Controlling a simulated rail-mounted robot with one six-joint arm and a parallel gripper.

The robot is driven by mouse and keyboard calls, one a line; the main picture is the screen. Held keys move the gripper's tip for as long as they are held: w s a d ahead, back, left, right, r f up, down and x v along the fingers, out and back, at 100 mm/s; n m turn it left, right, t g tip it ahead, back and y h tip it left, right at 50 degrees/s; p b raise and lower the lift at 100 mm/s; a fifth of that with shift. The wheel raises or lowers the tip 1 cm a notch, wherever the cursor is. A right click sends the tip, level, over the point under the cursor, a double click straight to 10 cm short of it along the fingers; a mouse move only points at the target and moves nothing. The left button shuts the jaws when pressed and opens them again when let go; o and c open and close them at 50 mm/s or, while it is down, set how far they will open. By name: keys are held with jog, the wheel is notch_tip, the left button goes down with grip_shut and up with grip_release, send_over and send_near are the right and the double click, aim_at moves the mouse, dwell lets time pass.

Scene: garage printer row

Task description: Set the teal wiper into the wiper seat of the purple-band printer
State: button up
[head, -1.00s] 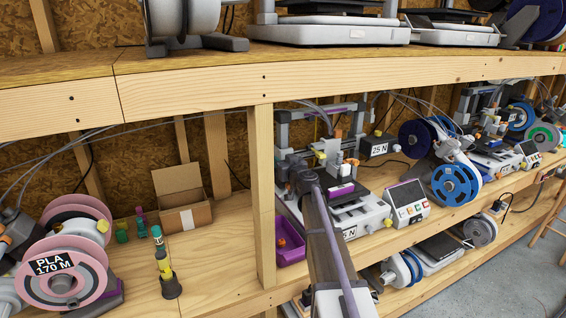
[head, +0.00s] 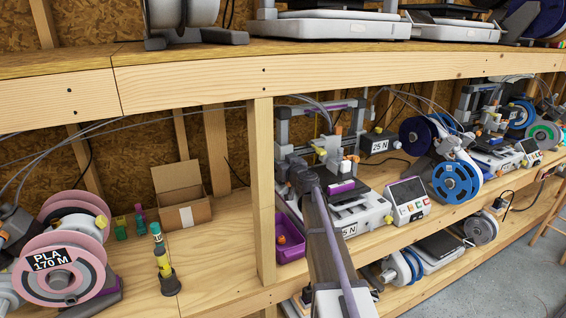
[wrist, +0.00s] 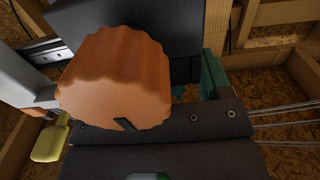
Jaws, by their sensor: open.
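The purple-band printer (head: 362,212) stands in the middle bay, a grey-white machine with purple on its upper frame. My gripper (head: 298,165) is at this printer's left front, mostly hidden behind my own wrist. In the wrist view, a large orange ribbed knob (wrist: 118,82) fills the middle, close to the camera. A teal piece (wrist: 213,74) shows behind a dark bar (wrist: 160,135) with screws; it may be the teal wiper, but most of it is covered. My jaws are open. I cannot make out the wiper seat or whether the jaws touch anything.
A purple bin (head: 290,249) with an orange item sits left of the printer, beside a wooden post (head: 262,190). A control panel (head: 407,200) and blue spool (head: 455,182) stand to the right. An open cardboard box (head: 183,205) and pink spools (head: 65,270) occupy the left bay.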

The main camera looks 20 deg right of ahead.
jog(key=s, duration=1.1)
jog(key=shift+d, duration=0.1)
